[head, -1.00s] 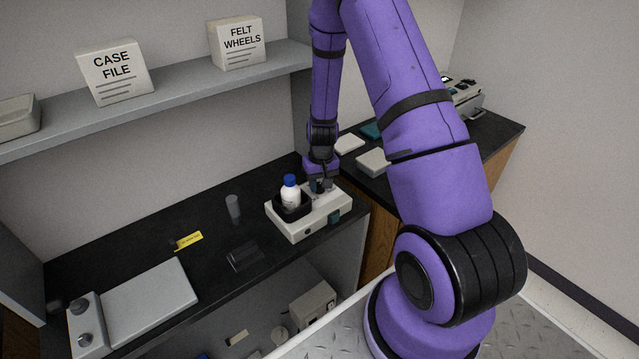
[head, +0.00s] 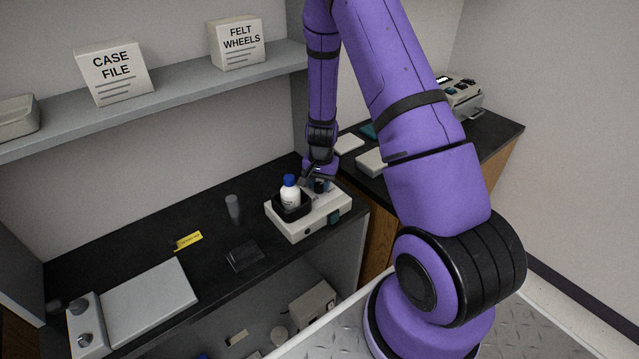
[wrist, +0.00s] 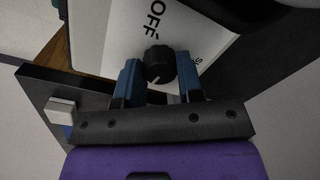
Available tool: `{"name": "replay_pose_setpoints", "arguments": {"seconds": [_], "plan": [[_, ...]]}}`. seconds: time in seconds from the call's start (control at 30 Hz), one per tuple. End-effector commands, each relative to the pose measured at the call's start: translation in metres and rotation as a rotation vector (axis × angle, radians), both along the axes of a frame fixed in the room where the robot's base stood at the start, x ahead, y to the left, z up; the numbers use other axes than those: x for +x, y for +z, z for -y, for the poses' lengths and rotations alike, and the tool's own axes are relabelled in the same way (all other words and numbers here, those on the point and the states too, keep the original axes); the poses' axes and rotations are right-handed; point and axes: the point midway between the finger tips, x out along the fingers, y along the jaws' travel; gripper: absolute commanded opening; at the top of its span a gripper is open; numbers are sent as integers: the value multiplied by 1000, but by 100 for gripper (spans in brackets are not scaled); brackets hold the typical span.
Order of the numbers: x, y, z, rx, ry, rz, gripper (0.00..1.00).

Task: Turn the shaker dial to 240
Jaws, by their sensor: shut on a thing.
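The shaker (head: 311,218) is a pale box on the black bench, with a white blue-capped bottle (head: 290,191) standing in its black holder. My gripper (head: 320,186) is over the right part of the shaker. In the wrist view, the black shaker dial (wrist: 160,64) sits between the two blue fingers of my gripper (wrist: 159,80), which is shut on it. A light pointer mark shows on the dial's near edge. "OFF" is printed on the white panel above the dial. Other printing is partly cut off, and no 240 mark can be read.
A flat grey device (head: 150,302) stands at the front left. A shelf (head: 180,88) with two signs runs above the bench.

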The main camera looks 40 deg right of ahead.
Motion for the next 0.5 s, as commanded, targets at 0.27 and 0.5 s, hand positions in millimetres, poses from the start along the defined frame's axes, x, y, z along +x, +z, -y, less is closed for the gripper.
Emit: {"name": "replay_pose_setpoints", "arguments": {"seconds": [0.27,0.5], "plan": [[0,0,-1,1,-12,-1,11],[0,0,-1,1,-11,-1,43]]}}
